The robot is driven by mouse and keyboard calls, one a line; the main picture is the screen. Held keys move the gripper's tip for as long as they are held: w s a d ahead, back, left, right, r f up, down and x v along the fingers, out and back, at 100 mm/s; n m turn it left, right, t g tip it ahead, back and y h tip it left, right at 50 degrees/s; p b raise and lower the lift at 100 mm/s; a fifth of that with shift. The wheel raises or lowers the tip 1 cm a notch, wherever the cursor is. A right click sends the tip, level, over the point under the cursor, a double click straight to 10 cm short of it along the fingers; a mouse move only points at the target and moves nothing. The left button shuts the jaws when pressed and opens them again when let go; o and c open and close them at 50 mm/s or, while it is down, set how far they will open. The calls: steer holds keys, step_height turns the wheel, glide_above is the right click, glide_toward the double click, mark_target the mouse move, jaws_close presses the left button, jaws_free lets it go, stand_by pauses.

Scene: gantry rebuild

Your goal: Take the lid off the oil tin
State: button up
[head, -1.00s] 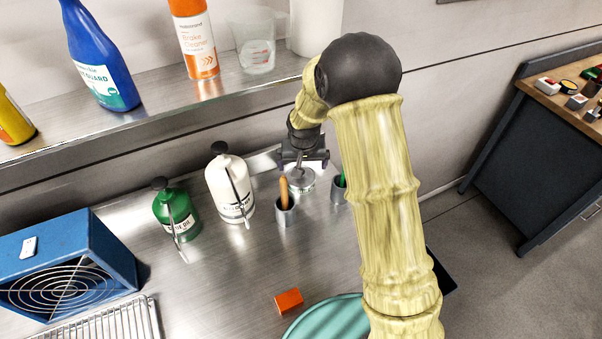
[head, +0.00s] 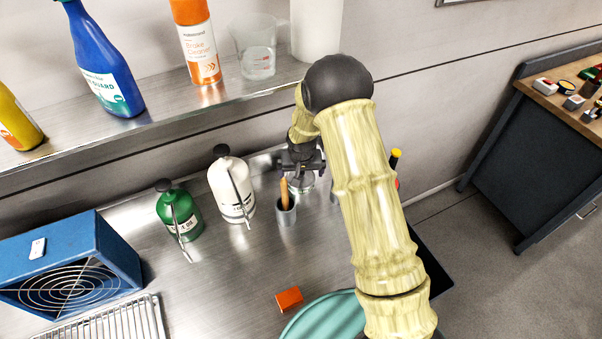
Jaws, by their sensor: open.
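A small silvery tin with a pale label (head: 300,187), which I take to be the oil tin, stands at the back of the steel worktop. Only its lower front part shows. My gripper (head: 302,172) points down directly over it, jaws open, with its fingers at the level of the tin's top. The gripper hides the lid and its knob, so I cannot tell whether the fingers touch them.
White (head: 231,190) and green (head: 179,212) oil cans stand to the left. A steel shelf (head: 170,110) runs above. An orange block (head: 289,299) lies in front.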

steer(key=shift+w+f, duration=0.1)
steer(key=shift+f, duration=0.2)
steer(key=shift+a, duration=0.1)
steer(key=c, duration=0.7)
steer(key=shift+r+b, duration=0.15)
steer(key=shift+b, duration=0.2)
steer(key=shift+s+r, duration=0.15)
steer(key=shift+s, duration=0.05)
steer(key=b+v, duration=0.1)
steer(key=v, duration=0.3)
steer(key=w+b+v, duration=0.1)
steer(key=v, duration=0.1)
steer(key=shift+d+r+b, duration=0.25)
steer(key=shift+r+b, duration=0.05)
steer(key=shift+b, duration=0.05)
steer(key=s+d+b, duration=0.1)
steer(key=s+d, duration=0.1)
steer(key=s, duration=0.4)
steer(key=s+d+b, duration=0.2)
steer(key=s+d, duration=0.1)
steer(key=s, duration=0.2)
steer(key=s+d+b, duration=0.2)
steer(key=s, duration=0.4)
steer(key=shift+s+d, duration=0.2)
steer(key=shift+s, duration=0.1)
